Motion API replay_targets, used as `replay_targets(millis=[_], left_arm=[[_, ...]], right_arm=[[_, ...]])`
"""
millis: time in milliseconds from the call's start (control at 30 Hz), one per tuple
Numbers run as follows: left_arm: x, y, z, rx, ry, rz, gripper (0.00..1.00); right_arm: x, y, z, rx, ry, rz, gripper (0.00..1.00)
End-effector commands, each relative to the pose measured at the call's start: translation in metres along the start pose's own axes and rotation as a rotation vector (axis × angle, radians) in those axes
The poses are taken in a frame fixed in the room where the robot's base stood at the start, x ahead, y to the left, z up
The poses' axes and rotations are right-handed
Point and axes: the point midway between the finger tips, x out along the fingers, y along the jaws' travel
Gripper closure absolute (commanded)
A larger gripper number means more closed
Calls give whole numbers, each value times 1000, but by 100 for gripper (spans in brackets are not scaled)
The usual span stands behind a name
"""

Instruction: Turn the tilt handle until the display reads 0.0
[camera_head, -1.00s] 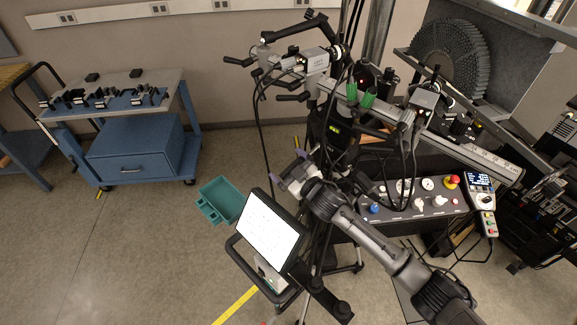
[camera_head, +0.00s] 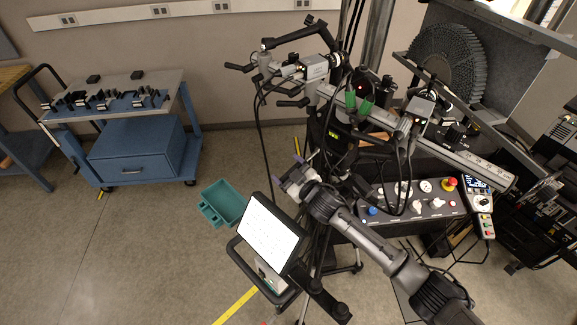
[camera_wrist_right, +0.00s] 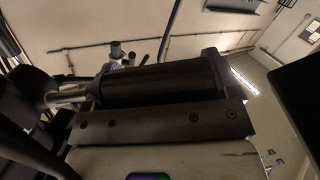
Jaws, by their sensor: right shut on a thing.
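My right gripper (camera_head: 293,176) is in the middle of the head view, in front of the stand and below the camera bar. In the right wrist view a black cylindrical handle grip (camera_wrist_right: 150,84) lies lengthwise at the jaw, with a metal rod (camera_wrist_right: 68,97) at its left end. The gripper is shut on this handle, which I cannot pick out clearly in the head view. A small lit yellow-green display (camera_head: 335,137) is on the stand head, up and right of the gripper. Its digits are too small to read. My left gripper is not in view.
The camera bar (camera_head: 465,157) slants above, with cables hanging from it. A tilted white screen (camera_head: 267,232) stands close below the gripper. A control panel (camera_head: 415,198) is to the right. A teal bin (camera_head: 225,203) and open floor lie to the left.

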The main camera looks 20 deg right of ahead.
Motion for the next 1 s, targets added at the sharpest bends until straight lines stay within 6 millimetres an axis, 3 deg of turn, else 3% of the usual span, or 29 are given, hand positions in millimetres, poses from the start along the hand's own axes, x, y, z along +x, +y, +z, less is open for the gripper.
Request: replay_targets(millis=[33, 500, 800, 1000], left_arm=[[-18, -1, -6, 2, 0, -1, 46], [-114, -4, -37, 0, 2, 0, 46], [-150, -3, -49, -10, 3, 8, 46], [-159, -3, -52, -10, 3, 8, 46]], right_arm=[[0, 3, -8, 1, -30, -1, 42], [2, 3, -4, 3, -427, -2, 42], [3, 1, 4, 2, -710, -2, 42], [3, 0, 10, 2, -887, -2, 42]])
